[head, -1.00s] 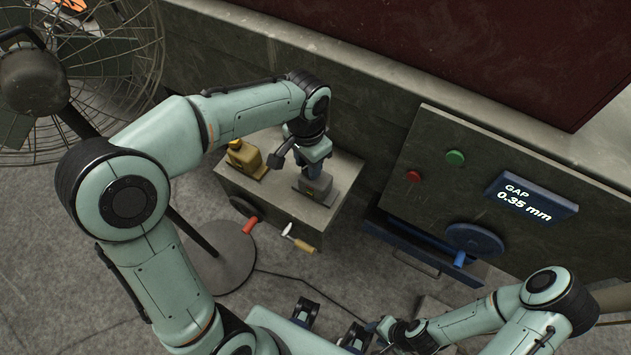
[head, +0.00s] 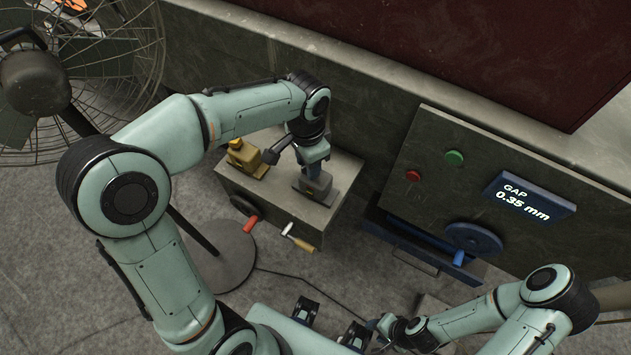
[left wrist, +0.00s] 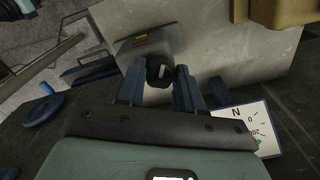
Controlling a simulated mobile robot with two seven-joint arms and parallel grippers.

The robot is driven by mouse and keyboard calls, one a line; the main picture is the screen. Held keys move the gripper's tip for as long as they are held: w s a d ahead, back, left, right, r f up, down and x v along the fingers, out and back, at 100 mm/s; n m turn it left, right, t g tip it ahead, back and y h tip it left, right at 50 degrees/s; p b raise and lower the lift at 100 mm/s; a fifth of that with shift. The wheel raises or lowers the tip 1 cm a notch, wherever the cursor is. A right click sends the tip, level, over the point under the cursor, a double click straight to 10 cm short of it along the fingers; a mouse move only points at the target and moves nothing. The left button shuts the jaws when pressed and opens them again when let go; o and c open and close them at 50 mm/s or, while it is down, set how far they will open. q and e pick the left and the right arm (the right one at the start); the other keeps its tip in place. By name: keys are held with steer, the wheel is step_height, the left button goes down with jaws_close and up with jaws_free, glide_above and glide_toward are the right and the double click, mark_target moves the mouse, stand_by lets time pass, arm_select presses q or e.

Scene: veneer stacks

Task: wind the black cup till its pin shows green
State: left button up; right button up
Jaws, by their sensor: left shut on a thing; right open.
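My left gripper (head: 313,172) is shut on the black cup (left wrist: 159,72), reaching down from above. The cup shows between the two fingers in the left wrist view, with a small pale mark on its top. I cannot make out any green on it. In the head view the gripper hides the cup, above a grey block (head: 315,187) on a grey cabinet (head: 333,170). My right gripper (head: 384,330) is open, low in the head view and far from the cup.
A yellow-brown block with a yellow cap (head: 246,158) stands left of the grey block. Cranks with red (head: 250,224) and tan (head: 299,240) handles stick out in front. A panel with a blue handwheel (head: 473,240) and a display (head: 530,197) reading 0.35 mm is right. A fan stands left.

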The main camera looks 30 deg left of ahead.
arm_select(q)
steer(key=shift+m, duration=0.9)
arm_select(e)
steer(key=shift+w+r, duration=0.15)
steer(key=shift+r, duration=0.15)
arm_select(q)
steer(key=shift+p, duration=0.3)
steer(key=shift+m, duration=0.9)
arm_select(e)
steer(key=shift+w+r, duration=0.15)
steer(key=shift+r, duration=0.15)
arm_select(q)
steer(key=shift+m, duration=0.3)
arm_select(e)
steer(key=shift+r, duration=0.1)
arm_select(q)
steer(key=shift+m+p, duration=0.4)
steer(key=shift+m, duration=0.1)
arm_select(e)
steer(key=shift+w+r, duration=0.2)
arm_select(q)
steer(key=shift+m, duration=0.5)
arm_select(e)
steer(key=shift+r, duration=0.15)
